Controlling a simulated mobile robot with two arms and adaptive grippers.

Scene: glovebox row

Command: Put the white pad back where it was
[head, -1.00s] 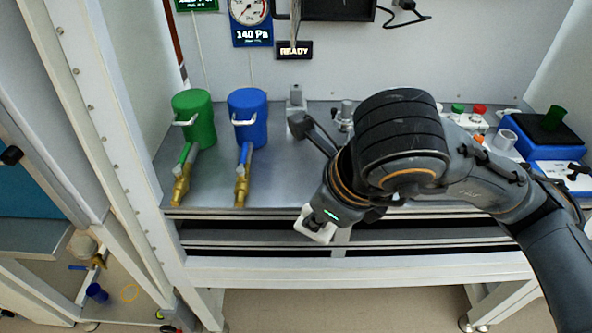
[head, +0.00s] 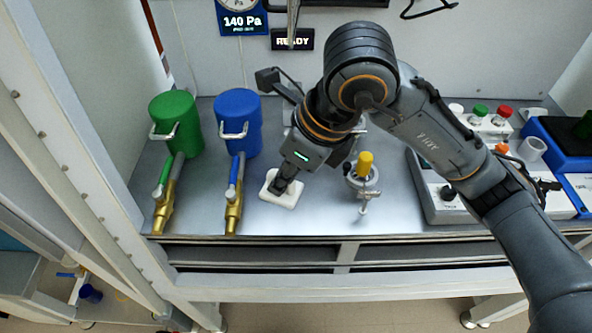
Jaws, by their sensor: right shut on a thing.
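The white pad (head: 284,198) is a small, flat, rounded square over the grey bench top, right of the blue canister's brass valve. My right gripper (head: 282,187) reaches down onto it from above and is shut on it. The gripper hides the pad's upper middle. The pad looks very close to the bench surface; I cannot tell whether it touches. My left gripper is not in view.
A green canister (head: 175,122) and a blue canister (head: 238,120) with brass valves stand to the left. A small yellow-topped fitting (head: 365,163) stands close on the right. A grey control box (head: 440,205) is farther right. The bench's front edge is just below the pad.

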